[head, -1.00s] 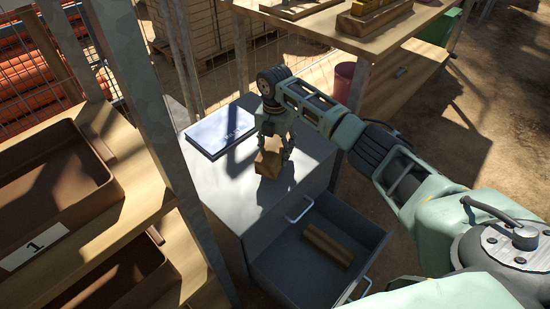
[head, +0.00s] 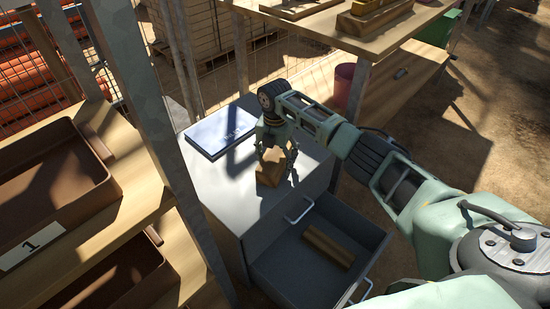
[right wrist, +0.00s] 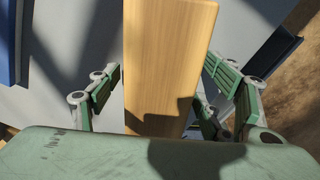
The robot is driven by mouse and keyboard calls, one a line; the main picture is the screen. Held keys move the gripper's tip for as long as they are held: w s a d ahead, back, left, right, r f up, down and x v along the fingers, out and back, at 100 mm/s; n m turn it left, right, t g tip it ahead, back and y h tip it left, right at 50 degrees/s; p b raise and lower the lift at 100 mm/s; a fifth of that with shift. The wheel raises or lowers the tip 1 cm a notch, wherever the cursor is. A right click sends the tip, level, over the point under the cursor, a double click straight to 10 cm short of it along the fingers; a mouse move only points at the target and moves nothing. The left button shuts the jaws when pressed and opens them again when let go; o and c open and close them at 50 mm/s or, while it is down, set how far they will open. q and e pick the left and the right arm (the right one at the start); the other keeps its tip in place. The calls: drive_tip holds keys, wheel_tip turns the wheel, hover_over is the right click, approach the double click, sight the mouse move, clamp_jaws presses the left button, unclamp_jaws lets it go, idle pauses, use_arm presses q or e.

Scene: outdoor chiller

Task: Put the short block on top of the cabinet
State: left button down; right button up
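The short wooden block (head: 270,176) stands on the grey top of the cabinet (head: 228,186), near the edge above the open drawer. My right gripper (head: 276,160) is just above and around it, with its fingers spread. In the right wrist view, the block (right wrist: 165,65) lies between the open fingers (right wrist: 165,88), with gaps visible beside it. Its contact with the cabinet top is partly in shadow. My left gripper is not in view.
The cabinet's open drawer (head: 282,268) holds a longer wooden piece (head: 328,246). A blue-white binder (head: 220,132) lies on the cabinet's back left. A shelf with brown bins (head: 60,185) stands at left, and a wooden table (head: 335,22) behind.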

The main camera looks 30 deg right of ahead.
sight(275, 155)
drive_tip(key=shift+r, duration=0.25)
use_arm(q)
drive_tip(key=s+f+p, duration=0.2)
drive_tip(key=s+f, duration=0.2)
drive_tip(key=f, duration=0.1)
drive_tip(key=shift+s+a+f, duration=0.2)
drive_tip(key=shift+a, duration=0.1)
use_arm(e)
wheel_tip(275, 155, up, 12)
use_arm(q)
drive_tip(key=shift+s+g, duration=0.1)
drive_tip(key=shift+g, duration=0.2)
use_arm(e)
drive_tip(key=shift+f, duration=0.15)
